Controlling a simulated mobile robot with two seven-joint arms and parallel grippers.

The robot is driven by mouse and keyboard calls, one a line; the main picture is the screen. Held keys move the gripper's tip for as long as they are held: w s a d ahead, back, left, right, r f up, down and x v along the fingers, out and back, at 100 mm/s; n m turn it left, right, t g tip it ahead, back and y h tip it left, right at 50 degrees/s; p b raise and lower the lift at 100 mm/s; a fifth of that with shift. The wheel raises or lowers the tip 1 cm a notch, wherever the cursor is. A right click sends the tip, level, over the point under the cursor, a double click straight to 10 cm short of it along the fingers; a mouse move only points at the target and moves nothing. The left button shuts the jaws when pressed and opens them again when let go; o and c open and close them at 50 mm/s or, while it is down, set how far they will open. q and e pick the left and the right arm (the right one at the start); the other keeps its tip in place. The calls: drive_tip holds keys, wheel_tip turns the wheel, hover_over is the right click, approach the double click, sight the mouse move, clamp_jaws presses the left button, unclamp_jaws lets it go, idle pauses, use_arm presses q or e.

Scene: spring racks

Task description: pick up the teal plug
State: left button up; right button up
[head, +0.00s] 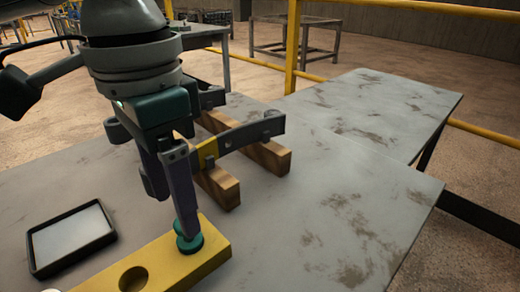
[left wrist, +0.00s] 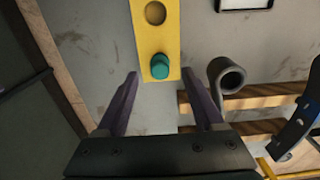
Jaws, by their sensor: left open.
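The teal plug (head: 189,243) sits upright at the far end of a yellow block (head: 207,262). It also shows in the left wrist view (left wrist: 160,66), with the yellow block (left wrist: 157,38) around it. My left gripper (head: 172,212) is open and empty, pointing down over that end of the block. In the head view one finger hides part of the plug. In the left wrist view the fingertips (left wrist: 160,75) lie to either side of the plug, with a gap on each side. I cannot tell their exact height above it. My right gripper is not in view.
The block has an empty round hole (head: 133,279). A dark curved leaf spring with a yellow band (head: 208,150) rests on wooden beams (head: 218,186) close behind the gripper. A black-rimmed tray (head: 72,239) lies left. The worktable's right part (head: 350,215) is clear.

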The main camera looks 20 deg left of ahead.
sight(187, 246)
use_arm(q)
drive_tip(key=f, duration=0.1)
drive_tip(key=f+b, duration=0.1)
drive_tip(key=f, duration=0.3)
drive_tip(key=shift+w+d, duration=0.1)
drive_tip(key=shift+w, duration=0.15)
clamp_jaws()
